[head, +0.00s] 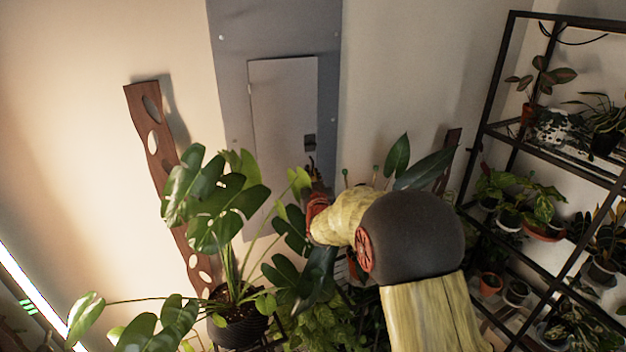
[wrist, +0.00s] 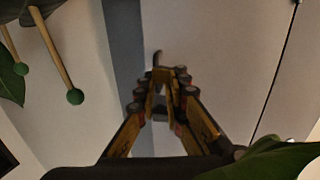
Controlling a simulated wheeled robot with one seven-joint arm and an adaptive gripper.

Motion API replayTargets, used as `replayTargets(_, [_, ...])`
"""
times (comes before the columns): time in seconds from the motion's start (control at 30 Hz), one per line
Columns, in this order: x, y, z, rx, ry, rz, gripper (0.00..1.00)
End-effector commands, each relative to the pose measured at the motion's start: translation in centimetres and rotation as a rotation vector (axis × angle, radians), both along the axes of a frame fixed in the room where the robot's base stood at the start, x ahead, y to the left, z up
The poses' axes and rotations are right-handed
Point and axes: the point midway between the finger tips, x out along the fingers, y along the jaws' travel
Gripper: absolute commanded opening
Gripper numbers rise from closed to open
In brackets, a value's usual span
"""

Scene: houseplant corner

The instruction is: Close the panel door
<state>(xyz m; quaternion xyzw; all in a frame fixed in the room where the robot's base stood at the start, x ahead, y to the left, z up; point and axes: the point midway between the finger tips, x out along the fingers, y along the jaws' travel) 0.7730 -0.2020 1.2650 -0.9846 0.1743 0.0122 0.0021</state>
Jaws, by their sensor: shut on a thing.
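The grey panel (head: 230,45) is mounted on the wall, with a lighter grey panel door (head: 282,110) in it. The door looks nearly level with its frame; I cannot tell whether a small gap is left. A dark latch (head: 309,142) sits near the door's right edge. My gripper (head: 312,172) is at the door just below the latch, partly hidden by leaves and my wrist. In the wrist view, the fingers of my gripper (wrist: 161,80) come together on a small dark piece of the latch (wrist: 157,58). The door face (wrist: 225,50) fills the right side there.
A large potted plant (head: 215,205) stands at the left, its leaves reaching across the door's lower part. Another broad leaf (head: 425,170) rises behind my arm. A black shelf rack (head: 478,140) with several pots is at the right. A perforated wooden board (head: 150,125) leans at the left.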

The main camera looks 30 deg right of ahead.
Motion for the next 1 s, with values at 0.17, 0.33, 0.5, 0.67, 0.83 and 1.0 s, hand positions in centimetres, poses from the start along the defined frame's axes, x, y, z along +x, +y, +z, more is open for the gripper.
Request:
replayTargets(0.17, [0.1, 0.0, 0.0, 0.000, -0.001, 0.000, 0.00])
replayTargets(0.33, [0.1, 0.0, 0.0, 0.000, -0.001, 0.000, 0.00])
replayTargets(0.5, [0.6, -0.3, -0.1, -0.001, -0.003, -0.001, 0.00])
replayTargets(0.67, [1.9, -0.9, -0.3, -0.001, -0.004, 0.000, 0.00])
replayTargets(0.83, [3.0, -1.4, -0.3, 0.000, 0.000, 0.000, 0.00])
replayTargets(1.0, [3.1, -1.4, 0.1, 0.000, -0.001, 0.000, 0.00])
